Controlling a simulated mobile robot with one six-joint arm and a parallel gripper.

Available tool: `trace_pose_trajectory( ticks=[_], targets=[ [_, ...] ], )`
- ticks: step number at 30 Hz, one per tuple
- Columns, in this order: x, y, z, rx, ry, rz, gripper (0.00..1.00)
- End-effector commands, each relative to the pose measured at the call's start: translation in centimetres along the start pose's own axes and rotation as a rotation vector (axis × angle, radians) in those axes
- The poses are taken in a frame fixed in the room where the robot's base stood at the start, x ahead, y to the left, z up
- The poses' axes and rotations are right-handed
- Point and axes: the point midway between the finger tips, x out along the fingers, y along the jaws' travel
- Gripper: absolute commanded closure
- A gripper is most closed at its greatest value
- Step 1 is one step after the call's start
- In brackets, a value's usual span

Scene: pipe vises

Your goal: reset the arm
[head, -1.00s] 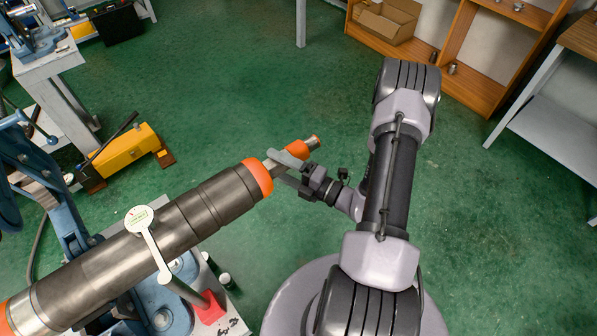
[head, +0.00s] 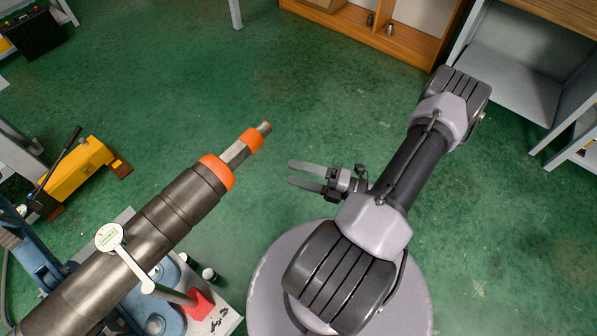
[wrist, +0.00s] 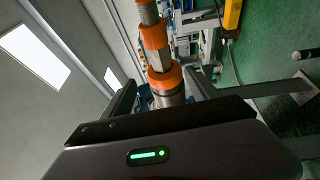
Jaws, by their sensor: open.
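My gripper (head: 292,174) is open and empty in the head view, its two fingers pointing left. It is to the right of the pipe's tip and apart from it, over the green floor. The large metal pipe (head: 165,215) has an orange collar, a narrower shaft and a second orange band near its tip. It lies slanted in the blue vise (head: 40,262) at lower left. The wrist view shows the pipe's orange collar (wrist: 164,78) beyond my gripper.
A yellow tool (head: 78,178) sits on the floor at left. A wooden shelf (head: 410,45) and a grey-legged table (head: 510,80) stand at upper right. Green floor between is clear.

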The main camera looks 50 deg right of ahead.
Motion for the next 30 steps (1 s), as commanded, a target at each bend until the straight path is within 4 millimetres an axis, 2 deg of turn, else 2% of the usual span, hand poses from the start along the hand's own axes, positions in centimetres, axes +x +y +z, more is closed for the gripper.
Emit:
trace_pose_trajectory(
  ticks=[8, 11, 14, 15, 18, 20, 24, 27, 28, 30],
  targets=[
    [0.1, 0.1, 0.0, -0.005, 0.006, -0.002, 0.31],
    [1.4, 1.8, -0.5, -0.110, 0.121, -0.036, 0.31],
    [4.6, 5.7, -2.7, -0.401, 0.427, -0.096, 0.31],
    [5.9, 7.5, -4.2, -0.554, 0.583, -0.109, 0.31],
    [8.3, 11.5, -8.2, -0.969, 0.976, -0.094, 0.31],
    [9.1, 13.7, -10.7, -1.237, 1.207, -0.049, 0.31],
    [10.1, 18.6, -15.4, -1.914, 1.676, 0.164, 0.31],
    [10.4, 22.0, -17.8, -2.397, 1.891, 0.375, 0.31],
    [10.5, 22.9, -18.4, 2.419, -1.845, -0.419, 0.31],
    [10.7, 24.9, -19.5, 2.265, -1.598, -0.459, 0.31]
  ],
)
